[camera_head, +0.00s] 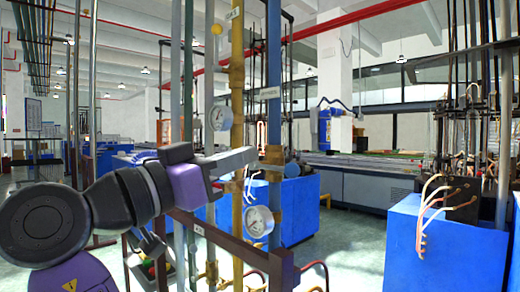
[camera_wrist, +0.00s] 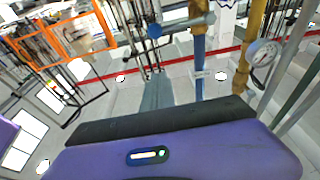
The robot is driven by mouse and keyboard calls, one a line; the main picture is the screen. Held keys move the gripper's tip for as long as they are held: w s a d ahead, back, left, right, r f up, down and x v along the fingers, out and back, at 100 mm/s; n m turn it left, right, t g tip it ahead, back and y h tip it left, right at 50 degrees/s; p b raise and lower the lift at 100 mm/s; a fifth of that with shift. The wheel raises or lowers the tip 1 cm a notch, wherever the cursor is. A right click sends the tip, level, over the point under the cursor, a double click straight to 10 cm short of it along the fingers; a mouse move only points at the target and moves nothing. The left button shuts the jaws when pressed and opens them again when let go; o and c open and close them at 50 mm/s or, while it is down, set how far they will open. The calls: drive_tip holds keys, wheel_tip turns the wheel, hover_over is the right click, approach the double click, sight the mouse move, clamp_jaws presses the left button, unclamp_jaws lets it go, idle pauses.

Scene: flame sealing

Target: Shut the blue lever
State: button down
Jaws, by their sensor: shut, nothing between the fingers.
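The blue lever shows as a round blue knob (camera_head: 292,170) just right of the blue pipe (camera_head: 273,60) in the head view. In the wrist view the knob (camera_wrist: 155,31) sits at the end of a grey bar that sticks out sideways from the blue pipe (camera_wrist: 199,65). My gripper (camera_head: 254,156) reaches to the right past the yellow pipe, its fingers shut and empty. In the wrist view the shut fingers (camera_wrist: 157,78) point toward the knob, with a visible gap in the picture. The lever's joint is partly hidden in the head view.
A brown rail (camera_head: 235,246) runs below. A blue cabinet (camera_head: 440,250) with copper tubes stands at right. Open floor (camera_head: 345,235) lies between.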

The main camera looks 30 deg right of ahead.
drive_tip(key=shift+v, duration=1.05)
